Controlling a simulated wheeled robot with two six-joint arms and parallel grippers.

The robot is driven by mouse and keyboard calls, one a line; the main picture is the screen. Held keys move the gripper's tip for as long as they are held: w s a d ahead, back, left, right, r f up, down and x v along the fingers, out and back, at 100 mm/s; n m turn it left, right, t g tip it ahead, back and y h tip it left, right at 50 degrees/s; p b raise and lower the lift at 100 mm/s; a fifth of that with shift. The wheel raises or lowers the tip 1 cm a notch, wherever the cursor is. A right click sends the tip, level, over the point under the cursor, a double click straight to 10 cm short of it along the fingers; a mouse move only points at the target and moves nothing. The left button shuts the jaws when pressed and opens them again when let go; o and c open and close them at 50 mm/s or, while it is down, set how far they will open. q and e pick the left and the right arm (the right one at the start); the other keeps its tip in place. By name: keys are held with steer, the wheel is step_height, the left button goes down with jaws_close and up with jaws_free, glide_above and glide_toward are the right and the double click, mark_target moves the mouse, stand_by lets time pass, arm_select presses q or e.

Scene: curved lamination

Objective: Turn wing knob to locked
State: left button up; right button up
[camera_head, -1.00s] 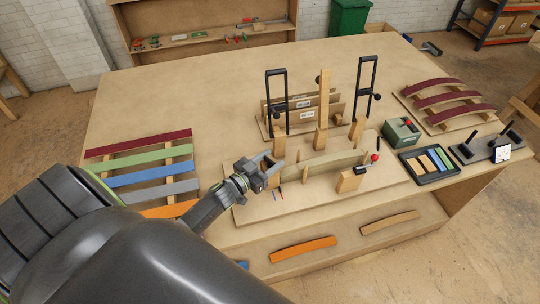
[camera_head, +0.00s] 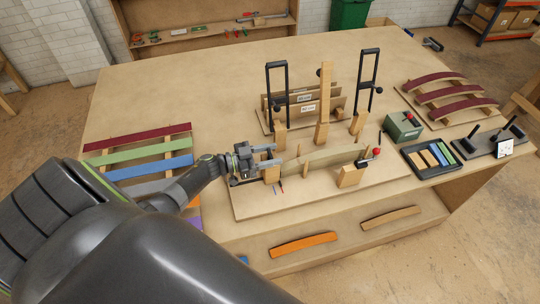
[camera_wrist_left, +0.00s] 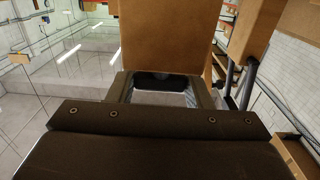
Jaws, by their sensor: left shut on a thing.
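My left gripper (camera_head: 270,156) is at the left end of the curved lamination form (camera_head: 325,159), beside a wooden block (camera_head: 272,174). It points right, level with the block's top. In the left wrist view the fingers (camera_wrist_left: 165,92) flank a dark rounded part (camera_wrist_left: 165,80), which looks like the wing knob, with a tall wooden face just beyond. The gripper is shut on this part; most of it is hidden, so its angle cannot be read. A red ball handle (camera_head: 377,152) is at the form's right end. My right gripper is not in view.
A rack with two black uprights (camera_head: 277,92) and a tall wooden post (camera_head: 325,100) stand behind. Coloured strips (camera_head: 140,156) lie at left. A green box (camera_head: 403,126), a tray (camera_head: 447,172) and curved red pieces (camera_head: 455,88) are at right. The back-left tabletop is clear.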

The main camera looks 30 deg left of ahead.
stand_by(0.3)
arm_select(q)
steer(key=o, duration=1)
steer(key=b+v, duration=0.5)
steer(key=v, duration=1.2)
steer(key=shift+s+a, duration=0.1)
steer(key=shift+a, duration=0.15)
